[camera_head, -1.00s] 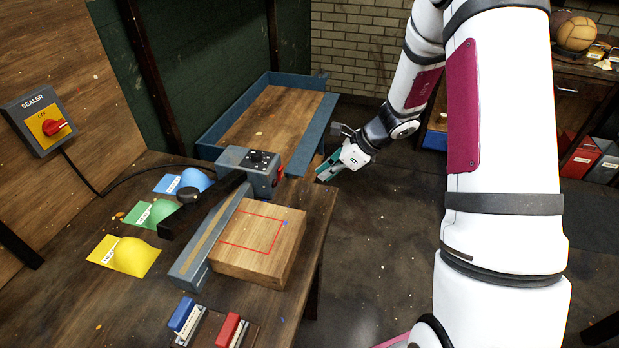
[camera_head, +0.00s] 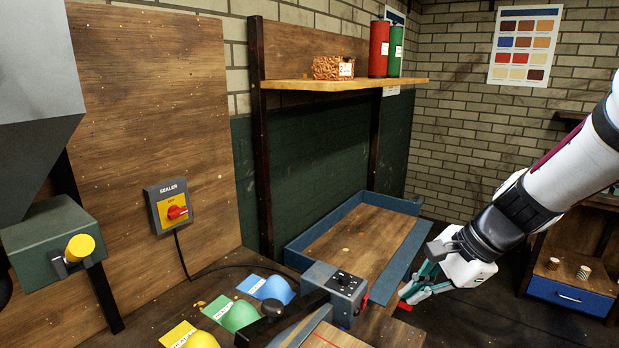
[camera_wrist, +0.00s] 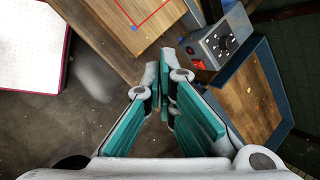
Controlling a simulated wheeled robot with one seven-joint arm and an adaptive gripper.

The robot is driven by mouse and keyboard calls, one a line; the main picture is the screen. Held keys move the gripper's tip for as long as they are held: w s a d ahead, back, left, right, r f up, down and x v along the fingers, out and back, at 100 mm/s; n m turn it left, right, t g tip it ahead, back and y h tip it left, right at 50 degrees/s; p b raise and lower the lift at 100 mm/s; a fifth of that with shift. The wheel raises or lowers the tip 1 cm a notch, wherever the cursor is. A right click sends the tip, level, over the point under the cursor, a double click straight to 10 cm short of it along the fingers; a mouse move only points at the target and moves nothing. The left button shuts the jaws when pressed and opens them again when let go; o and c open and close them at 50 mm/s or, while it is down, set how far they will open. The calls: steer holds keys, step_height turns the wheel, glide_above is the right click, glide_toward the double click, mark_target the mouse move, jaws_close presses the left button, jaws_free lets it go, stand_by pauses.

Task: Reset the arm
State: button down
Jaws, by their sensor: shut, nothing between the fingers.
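The fingers hang apart from the bench and hold nothing.
Blue, green and yellow pouches (camera_head: 238,314) lie on the bench left of the sealer. A sealer switch box (camera_head: 172,207) with a red knob is on the wooden wall. A shelf (camera_head: 330,85) holds red and green canisters. A blue drawer (camera_head: 567,296) stands at right.

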steer(key=s+r+n+h, duration=0.1)
steer(key=s+r+n, duration=0.2)
steer(key=s+n, duration=0.2)
steer(key=s+r+n+t+h, duration=0.1)
steer(key=s+r+n+h, duration=0.1)
steer(key=s+n, duration=0.3)
steer(key=s+r+n+t+h, duration=0.1)
steer(key=s+r+n, duration=0.3)
steer(key=s, duration=0.5)
steer(key=shift+r+n+h, duration=0.25)
steer(key=shift+n+h, duration=0.15)
steer(key=shift+h, duration=0.2)
